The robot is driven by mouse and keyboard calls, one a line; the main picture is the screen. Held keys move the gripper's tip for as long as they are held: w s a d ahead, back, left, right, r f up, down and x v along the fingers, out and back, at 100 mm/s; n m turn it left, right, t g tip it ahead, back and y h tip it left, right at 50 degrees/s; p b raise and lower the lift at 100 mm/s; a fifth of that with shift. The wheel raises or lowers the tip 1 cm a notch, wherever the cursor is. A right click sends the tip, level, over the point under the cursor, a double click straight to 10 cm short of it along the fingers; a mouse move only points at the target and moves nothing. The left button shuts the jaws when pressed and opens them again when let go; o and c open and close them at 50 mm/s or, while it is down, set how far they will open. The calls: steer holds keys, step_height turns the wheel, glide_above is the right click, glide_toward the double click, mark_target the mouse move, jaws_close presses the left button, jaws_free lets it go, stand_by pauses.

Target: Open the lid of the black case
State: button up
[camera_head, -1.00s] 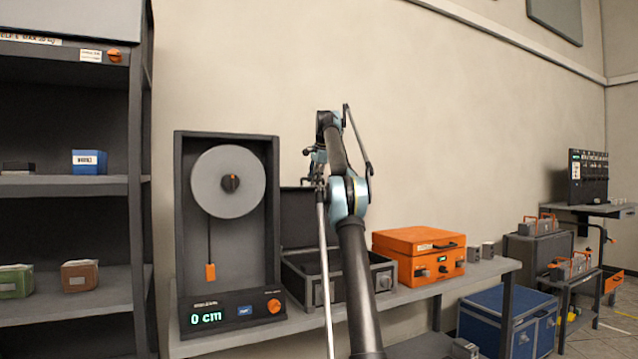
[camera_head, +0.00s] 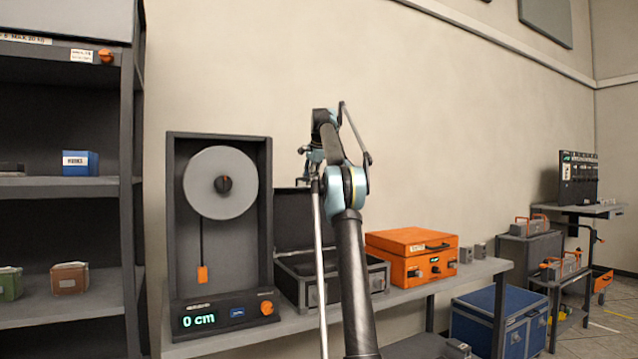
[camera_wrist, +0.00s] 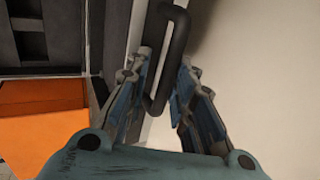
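The black case (camera_head: 333,291) stands on the bench, in the head view, partly hidden behind my arm. Its dark lid (camera_head: 291,222) stands upright at the back, so the case is open. My gripper (camera_head: 309,160) is just above the lid's top edge, small and partly hidden by my arm. In the wrist view, a black loop handle (camera_wrist: 181,37) lies between and beyond the two fingers of my gripper (camera_wrist: 165,75). The fingers are apart, and the left one is very near the handle. I cannot tell whether they touch it.
A measuring unit with a grey disc (camera_head: 221,182) stands left of the case. An orange case (camera_head: 412,243) is close on its right. A shelf rack (camera_head: 130,200) stands at the far left. A blue chest (camera_head: 500,318) is on the floor at right. The wall is close behind.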

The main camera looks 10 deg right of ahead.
steer(key=s+d, duration=0.3)
steer(key=s, duration=0.6)
steer(key=shift+s, duration=0.1)
steer(key=shift+c, duration=0.5)
